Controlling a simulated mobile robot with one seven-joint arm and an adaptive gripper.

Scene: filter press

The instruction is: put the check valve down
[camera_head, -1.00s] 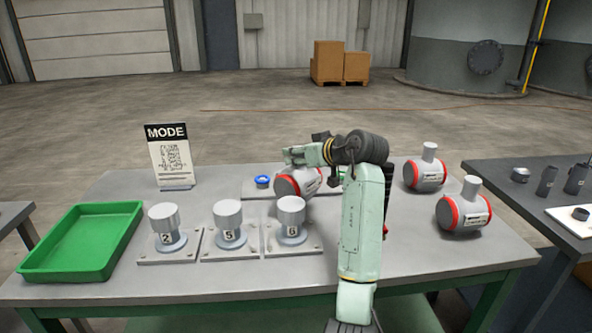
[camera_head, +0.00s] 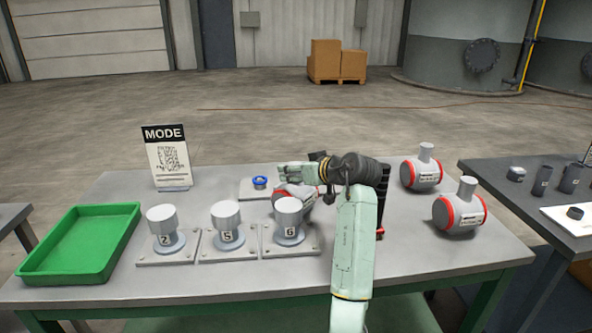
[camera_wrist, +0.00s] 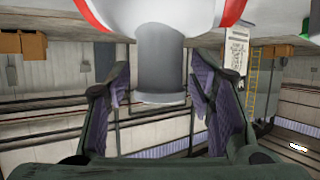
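The check valve (camera_head: 292,194), grey with red bands, is behind the stand marked 6 in the head view. In the wrist view its grey stem (camera_wrist: 160,75) and white-and-red body (camera_wrist: 160,12) show; that view is upside down, so the stem points up. My gripper (camera_head: 290,174) reaches in above the valve's body.
Stands marked 2 (camera_head: 164,228), 5 (camera_head: 227,224) and 6 (camera_head: 288,220) line the front. Two similar valves (camera_head: 421,173) (camera_head: 460,207) stand right. A green tray (camera_head: 82,243) is left. A MODE sign (camera_head: 166,158) and blue ring (camera_head: 260,182) are behind the stands.

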